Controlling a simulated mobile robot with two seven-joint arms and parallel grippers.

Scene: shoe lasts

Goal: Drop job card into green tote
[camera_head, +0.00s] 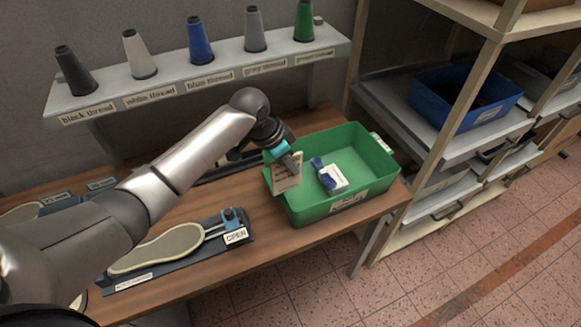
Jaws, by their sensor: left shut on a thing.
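The green tote (369,143) stands at the right end of the wooden workbench. My left gripper (291,161) is shut on the job card (286,179), a small tan card with print on it. The card hangs tilted at the left side of the tote, in front of or over its left rim; I cannot tell exactly which. Inside the tote lie a white item (336,179) and a small blue item (318,164). The fingertips are partly hidden by the card and wrist. My right gripper is not in view.
A thread shelf (165,92) with several cones runs along the wall. A shelving unit with a blue bin (452,97) stands right of the bench.

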